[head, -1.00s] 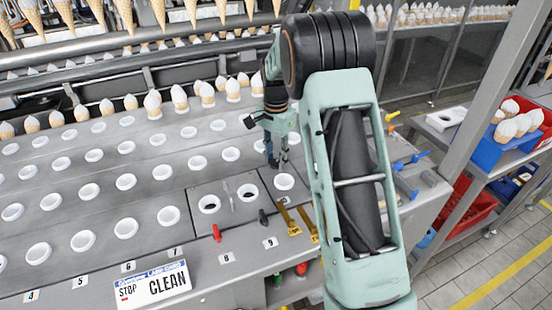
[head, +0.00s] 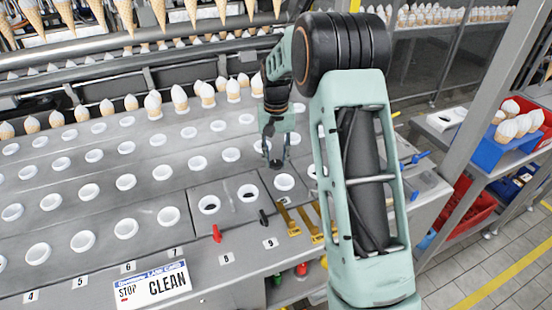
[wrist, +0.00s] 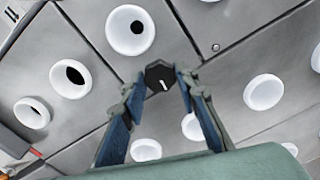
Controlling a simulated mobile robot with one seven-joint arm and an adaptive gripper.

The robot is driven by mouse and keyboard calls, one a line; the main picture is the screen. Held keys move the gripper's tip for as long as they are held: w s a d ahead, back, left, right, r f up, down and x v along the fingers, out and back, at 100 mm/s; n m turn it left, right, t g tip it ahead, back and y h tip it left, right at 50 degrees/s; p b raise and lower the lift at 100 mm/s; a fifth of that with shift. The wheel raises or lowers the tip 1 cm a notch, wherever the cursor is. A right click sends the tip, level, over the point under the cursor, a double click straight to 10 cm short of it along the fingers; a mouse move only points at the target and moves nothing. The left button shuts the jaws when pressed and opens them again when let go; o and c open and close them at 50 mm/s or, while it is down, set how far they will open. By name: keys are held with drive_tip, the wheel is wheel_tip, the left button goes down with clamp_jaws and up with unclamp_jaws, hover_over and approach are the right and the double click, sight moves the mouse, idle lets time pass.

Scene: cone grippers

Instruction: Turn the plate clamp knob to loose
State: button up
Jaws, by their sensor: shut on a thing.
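The plate clamp knob (wrist: 158,72) is a small dark, many-sided knob with a short white pointer line. It shows in the wrist view at a seam between grey plates, beside a white ring with a dark hole (wrist: 130,30). My gripper (wrist: 162,79) is shut on the knob, with one fingertip on each side of it. In the head view my gripper (head: 276,163) points down at the plate among the white rings. My fingers mostly hide the knob there.
White rings (head: 126,182) fill the grey plates, with filled cones (head: 153,104) behind. A red lever (head: 217,233), a black lever (head: 264,217) and brass pieces (head: 287,220) lie near the front edge. A blue crate (head: 492,148) of cones stands at the right.

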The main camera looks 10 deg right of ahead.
sight(276, 163)
drive_tip(key=shift+n, duration=0.3)
drive_tip(key=o, duration=1.1)
drive_tip(key=shift+o, duration=0.2)
drive_tip(key=shift+r, duration=0.1)
wheel_tip(276, 163, up, 12)
